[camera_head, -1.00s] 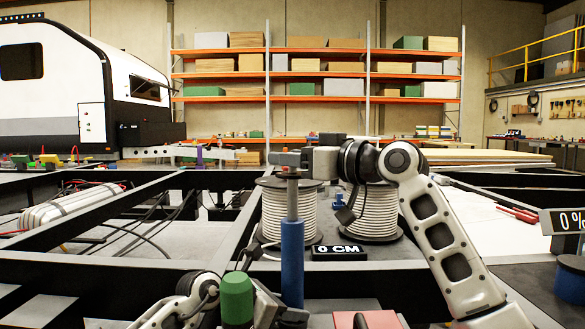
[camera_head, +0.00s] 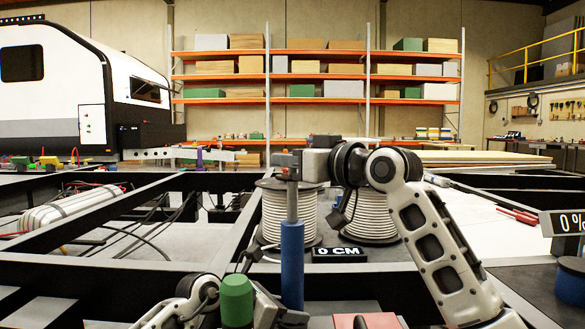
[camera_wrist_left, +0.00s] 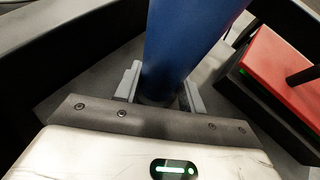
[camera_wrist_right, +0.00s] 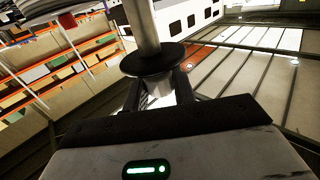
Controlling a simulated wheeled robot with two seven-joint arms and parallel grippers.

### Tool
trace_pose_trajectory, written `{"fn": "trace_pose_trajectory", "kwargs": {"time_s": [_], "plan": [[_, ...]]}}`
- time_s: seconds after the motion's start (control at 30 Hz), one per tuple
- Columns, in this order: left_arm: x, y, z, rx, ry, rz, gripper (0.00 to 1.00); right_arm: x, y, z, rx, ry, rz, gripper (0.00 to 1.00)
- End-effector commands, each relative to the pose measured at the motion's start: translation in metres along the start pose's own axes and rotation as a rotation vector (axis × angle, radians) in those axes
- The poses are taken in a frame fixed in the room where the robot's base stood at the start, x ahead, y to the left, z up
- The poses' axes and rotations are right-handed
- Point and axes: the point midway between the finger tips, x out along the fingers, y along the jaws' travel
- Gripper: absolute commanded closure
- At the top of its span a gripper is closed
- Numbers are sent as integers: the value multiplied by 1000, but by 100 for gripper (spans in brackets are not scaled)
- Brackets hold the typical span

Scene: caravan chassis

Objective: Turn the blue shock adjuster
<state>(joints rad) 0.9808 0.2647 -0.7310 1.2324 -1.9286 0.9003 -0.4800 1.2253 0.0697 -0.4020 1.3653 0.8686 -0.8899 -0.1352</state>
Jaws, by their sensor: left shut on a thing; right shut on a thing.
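The blue shock adjuster (camera_head: 292,262) is an upright blue cylinder with a thinner grey rod (camera_head: 292,203) rising from its top. My left gripper (camera_wrist_left: 160,92) is shut on the lower part of the blue cylinder, its fingers on either side of it in the left wrist view. My right gripper (camera_head: 288,163) is shut on the top end of the grey rod. In the right wrist view its fingers stand on both sides of the rod under a dark round collar (camera_wrist_right: 152,60). The cylinder's bottom is hidden in the head view.
A sign (camera_head: 340,253) reads "0 CM" and another (camera_head: 570,221) reads "0 %". White coils (camera_head: 370,218) stand behind the rod. Black chassis beams (camera_head: 110,210) surround the work spot. A green cylinder (camera_head: 237,298) and a red box (camera_head: 368,321) are close by in front.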

Motion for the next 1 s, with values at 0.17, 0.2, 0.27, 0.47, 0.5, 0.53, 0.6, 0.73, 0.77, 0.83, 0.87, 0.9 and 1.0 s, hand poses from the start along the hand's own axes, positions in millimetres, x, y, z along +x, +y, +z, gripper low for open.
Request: {"fn": "trace_pose_trajectory", "kwargs": {"time_s": [0.17,0.2,0.27,0.47,0.5,0.53,0.6,0.73,0.77,0.83,0.87,0.9,1.0], "plan": [[3,-1,-8,-5,17,-4,73,0,-1,1,1,0,0,97],[3,-1,-8,-5,17,-4,73,0,-1,1,1,0,0,97],[3,-1,-8,-5,17,-4,73,0,-1,1,1,0,-1,71],[3,-1,-8,-4,17,-4,73,0,-1,1,1,0,0,53],[3,-1,-8,-4,17,-4,73,0,-1,1,1,0,0,53],[3,-1,-8,-4,17,-4,73,0,0,1,1,0,0,53],[3,-1,-8,-4,17,-4,73,0,0,1,1,0,0,53],[3,-1,-8,-3,17,-4,73,-7,0,1,1,1,1,53],[3,-1,-8,-3,17,-4,73,-11,0,1,1,2,2,53],[3,-1,-8,-3,17,-4,73,-22,1,1,-2,2,2,53],[3,-1,-8,-3,17,-4,73,-27,0,1,-2,2,3,53],[3,-1,-8,-3,17,-4,73,-36,1,1,-2,2,4,53],[3,-1,-8,-3,17,-4,73,-59,0,1,-3,2,3,53]]}}
